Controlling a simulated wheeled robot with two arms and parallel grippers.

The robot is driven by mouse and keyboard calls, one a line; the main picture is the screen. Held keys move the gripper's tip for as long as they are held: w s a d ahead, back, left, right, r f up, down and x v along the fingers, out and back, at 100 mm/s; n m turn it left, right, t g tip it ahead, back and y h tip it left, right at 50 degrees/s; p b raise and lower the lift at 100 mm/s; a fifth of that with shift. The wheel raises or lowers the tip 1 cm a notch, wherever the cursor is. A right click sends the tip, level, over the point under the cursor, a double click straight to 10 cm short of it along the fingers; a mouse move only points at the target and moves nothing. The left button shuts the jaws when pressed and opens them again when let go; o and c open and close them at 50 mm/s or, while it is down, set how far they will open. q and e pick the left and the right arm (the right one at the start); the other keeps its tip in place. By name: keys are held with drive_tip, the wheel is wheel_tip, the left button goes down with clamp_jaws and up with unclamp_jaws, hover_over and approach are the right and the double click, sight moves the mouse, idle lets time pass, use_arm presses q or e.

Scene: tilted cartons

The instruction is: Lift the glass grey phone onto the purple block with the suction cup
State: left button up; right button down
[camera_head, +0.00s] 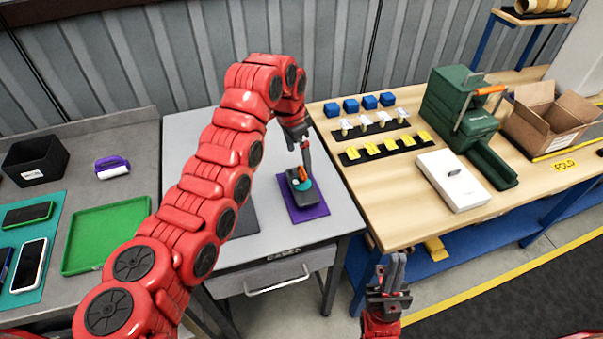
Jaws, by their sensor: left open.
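The grey phone (303,200) lies on the purple block (312,213) on the light grey table, with purple showing around it. The suction cup (306,184), teal with an orange handle, sits on top of the phone. My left gripper (305,163) points down just above the suction cup's handle; it is open, and its fingers look small and partly merged with the handle. My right gripper (391,268) is low in front of the tables, away from the phone, fingers pointing up; their gap is unclear.
A dark pad (245,216) shows partly behind my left arm. A green tray (105,238), black bin (37,159) and other phones stand at left.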

use_arm(q)
wheel_tip(320, 180, up, 8)
drive_tip(key=a+b, duration=0.1)
drive_tip(key=shift+s+r, duration=0.15)
drive_tip(key=shift+s, duration=0.15)
idle(0.4)
